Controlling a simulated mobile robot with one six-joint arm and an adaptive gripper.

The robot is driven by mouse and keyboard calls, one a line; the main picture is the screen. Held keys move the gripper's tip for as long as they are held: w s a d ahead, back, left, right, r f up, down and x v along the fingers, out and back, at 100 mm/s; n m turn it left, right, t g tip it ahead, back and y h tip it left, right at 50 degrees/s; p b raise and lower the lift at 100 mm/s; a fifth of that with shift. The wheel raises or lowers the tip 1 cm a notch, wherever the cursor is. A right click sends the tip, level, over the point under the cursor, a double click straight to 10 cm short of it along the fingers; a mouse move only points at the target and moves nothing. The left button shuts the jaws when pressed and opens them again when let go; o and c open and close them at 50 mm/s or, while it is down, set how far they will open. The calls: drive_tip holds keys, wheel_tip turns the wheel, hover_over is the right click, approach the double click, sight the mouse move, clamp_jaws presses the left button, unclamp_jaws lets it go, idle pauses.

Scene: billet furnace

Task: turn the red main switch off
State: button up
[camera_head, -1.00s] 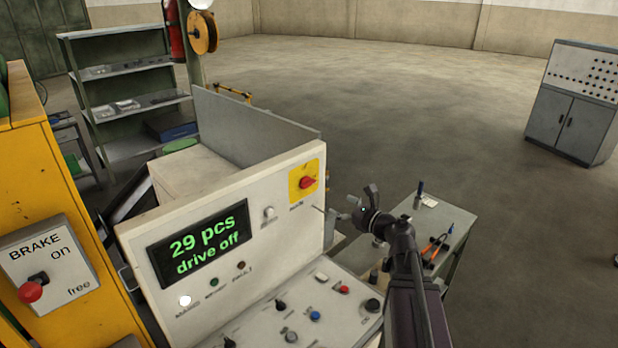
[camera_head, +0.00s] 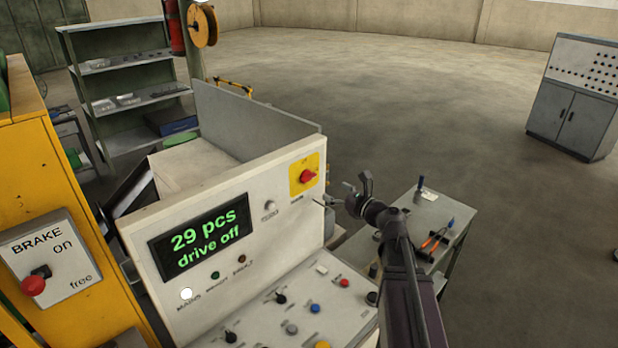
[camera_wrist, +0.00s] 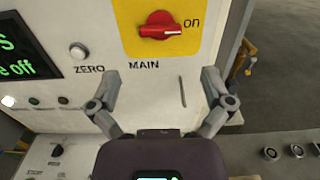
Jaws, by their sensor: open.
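The red main switch (camera_head: 307,176) sits on a yellow plate (camera_head: 296,187) at the upper right of the control panel. In the wrist view the red switch (camera_wrist: 160,27) is at the top, its handle lying roughly level with the white pointer end toward the word "on". My gripper (camera_head: 341,200) is open and empty at the right of the panel, beside and below the yellow plate. In the wrist view my gripper (camera_wrist: 158,88) has its two fingers spread below the switch, apart from it. The display (camera_head: 199,237) reads "29 pcs drive off".
A ZERO button (camera_wrist: 78,51) is left of the yellow plate. The sloped desk (camera_head: 300,305) below has several knobs and buttons. A small table (camera_head: 432,215) with tools stands right of my arm. A yellow cabinet with a brake lever box (camera_head: 50,255) is at left.

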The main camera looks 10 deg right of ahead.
sight(311, 177)
drive_tip(key=x, duration=1)
drive_tip(key=shift+w+a, duration=0.25)
drive_tip(key=shift+w, duration=0.05)
drive_tip(key=c, duration=0.9)
